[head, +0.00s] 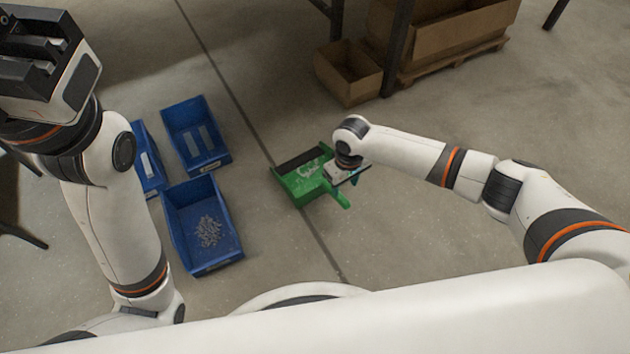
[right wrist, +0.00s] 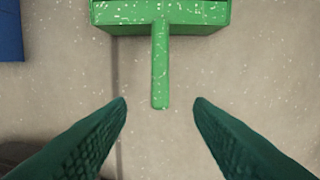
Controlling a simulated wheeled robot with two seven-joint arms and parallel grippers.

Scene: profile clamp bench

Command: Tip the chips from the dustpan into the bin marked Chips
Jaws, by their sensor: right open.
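The green dustpan (head: 297,187) lies on the floor, its handle pointing to the lower right. Pale bits show in its pan. In the right wrist view the dustpan (right wrist: 180,22) is at the top, and its handle (right wrist: 160,70) points down between my fingers. My right gripper (right wrist: 160,103) is open, one finger either side of the handle's end, touching neither side. In the head view my right gripper (head: 350,177) partly covers the dustpan. A blue bin (head: 218,262) holds grey chips; I cannot read a Chips marking. My left gripper (head: 38,45) is raised at upper left, its jaw state unclear.
Another blue bin (head: 212,162) behind it holds pale flat strips. A third blue bin (head: 150,183) stands left, partly hidden by my left arm. A small cardboard box (head: 349,88) and a larger one on a pallet are at the back. Floor between dustpan and bins is clear.

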